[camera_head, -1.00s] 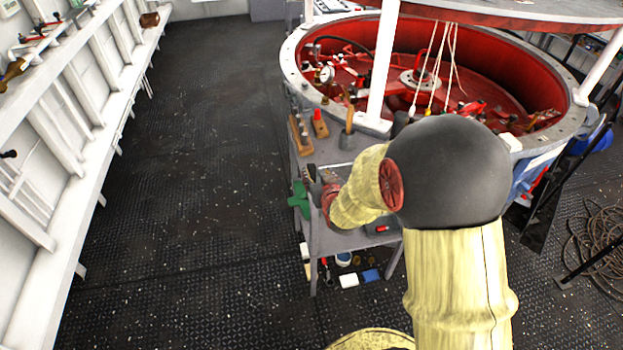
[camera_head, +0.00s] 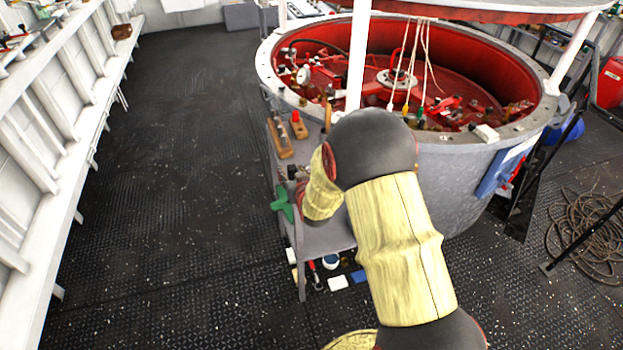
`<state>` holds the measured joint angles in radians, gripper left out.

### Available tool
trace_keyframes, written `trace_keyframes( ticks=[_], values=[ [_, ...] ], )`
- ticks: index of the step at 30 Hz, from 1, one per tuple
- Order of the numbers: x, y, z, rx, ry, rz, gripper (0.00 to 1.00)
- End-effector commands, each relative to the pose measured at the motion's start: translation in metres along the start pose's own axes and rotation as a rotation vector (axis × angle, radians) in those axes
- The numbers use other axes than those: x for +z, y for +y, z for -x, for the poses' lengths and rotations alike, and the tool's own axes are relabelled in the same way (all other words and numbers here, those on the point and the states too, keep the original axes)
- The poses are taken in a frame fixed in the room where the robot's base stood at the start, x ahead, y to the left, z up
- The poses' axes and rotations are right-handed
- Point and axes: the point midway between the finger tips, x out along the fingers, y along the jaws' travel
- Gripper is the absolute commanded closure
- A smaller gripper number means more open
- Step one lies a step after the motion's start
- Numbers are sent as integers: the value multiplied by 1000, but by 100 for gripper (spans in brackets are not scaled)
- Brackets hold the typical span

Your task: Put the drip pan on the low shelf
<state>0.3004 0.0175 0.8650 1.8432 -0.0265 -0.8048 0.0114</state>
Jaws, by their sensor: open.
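My gripper (camera_head: 294,174) is at the left edge of the grey bench (camera_head: 325,238), mostly hidden behind my wrist. Its small dark end shows there, open, beside a green star-shaped thing (camera_head: 283,204). I cannot make out the drip pan; my arm covers much of the bench top. The low level under the bench top is partly in view. Several small things stand there, among them a white and blue round pot (camera_head: 330,261), a white block (camera_head: 338,283) and a blue block (camera_head: 358,277).
A large round tub (camera_head: 470,165) with a red inside stands behind the bench, with a white post (camera_head: 358,60) at its rim. Wooden blocks (camera_head: 281,137) lie at the bench's back left. The dark floor (camera_head: 180,200) to the left is clear. Coiled rope (camera_head: 588,235) lies right.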

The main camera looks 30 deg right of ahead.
Motion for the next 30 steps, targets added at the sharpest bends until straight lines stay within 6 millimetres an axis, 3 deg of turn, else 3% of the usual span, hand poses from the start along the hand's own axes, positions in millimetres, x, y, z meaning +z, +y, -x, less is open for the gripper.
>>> trace_keyframes(
  ticks=[6, 30],
  values=[
    [-1, 0, 0, 0, 0, 0, 57],
    [0, 0, 0, 0, 0, 0, 100]
  ],
)
